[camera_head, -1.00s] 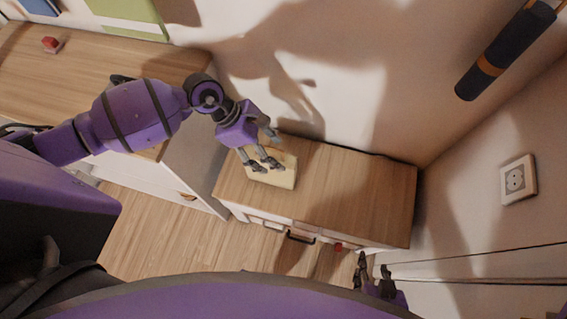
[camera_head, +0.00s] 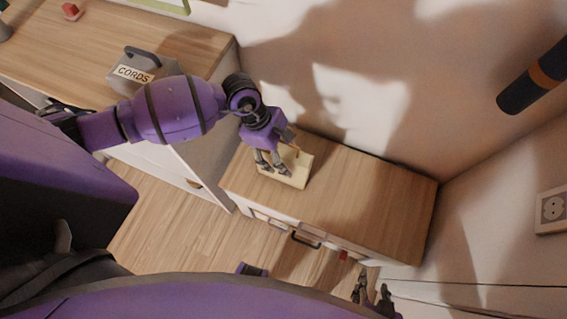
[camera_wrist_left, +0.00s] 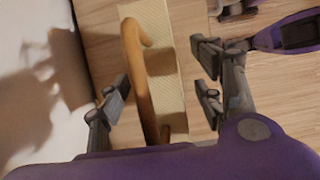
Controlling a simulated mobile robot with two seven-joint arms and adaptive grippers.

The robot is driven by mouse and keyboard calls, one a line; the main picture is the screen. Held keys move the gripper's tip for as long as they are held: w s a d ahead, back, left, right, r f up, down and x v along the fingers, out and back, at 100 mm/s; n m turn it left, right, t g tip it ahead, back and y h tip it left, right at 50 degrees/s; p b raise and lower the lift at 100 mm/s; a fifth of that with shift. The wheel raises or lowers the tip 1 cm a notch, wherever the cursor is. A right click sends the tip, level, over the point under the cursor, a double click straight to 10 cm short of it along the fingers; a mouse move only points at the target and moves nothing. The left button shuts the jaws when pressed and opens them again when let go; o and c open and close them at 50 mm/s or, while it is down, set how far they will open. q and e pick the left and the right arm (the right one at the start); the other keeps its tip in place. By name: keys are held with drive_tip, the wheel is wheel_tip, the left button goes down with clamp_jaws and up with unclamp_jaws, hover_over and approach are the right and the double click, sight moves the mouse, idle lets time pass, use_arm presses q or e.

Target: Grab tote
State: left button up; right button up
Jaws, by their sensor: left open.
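A cream tote (camera_head: 296,172) with a brown curved handle (camera_wrist_left: 139,75) sits on the small wooden-topped cabinet, near its left end. My left gripper (camera_head: 271,166) is over it, pointing down. In the left wrist view my left gripper (camera_wrist_left: 160,92) is open, with fingers on both sides of the handle and gaps to it. Part of the tote is hidden behind the fingers in the head view. My right gripper (camera_head: 371,292) is low near the cabinet's front right corner, small and dark; its opening is unclear.
A grey box with a handle, labelled CORDS (camera_head: 135,73), stands on the longer wooden-topped unit (camera_head: 85,45) at left. A red object (camera_head: 71,11) lies there too. The small cabinet's top (camera_head: 375,200) is clear to the right. A wall stands close behind.

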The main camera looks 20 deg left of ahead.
use_arm(q)
clamp_jaws()
idle(0.3)
drive_tip(key=shift+r, duration=0.1)
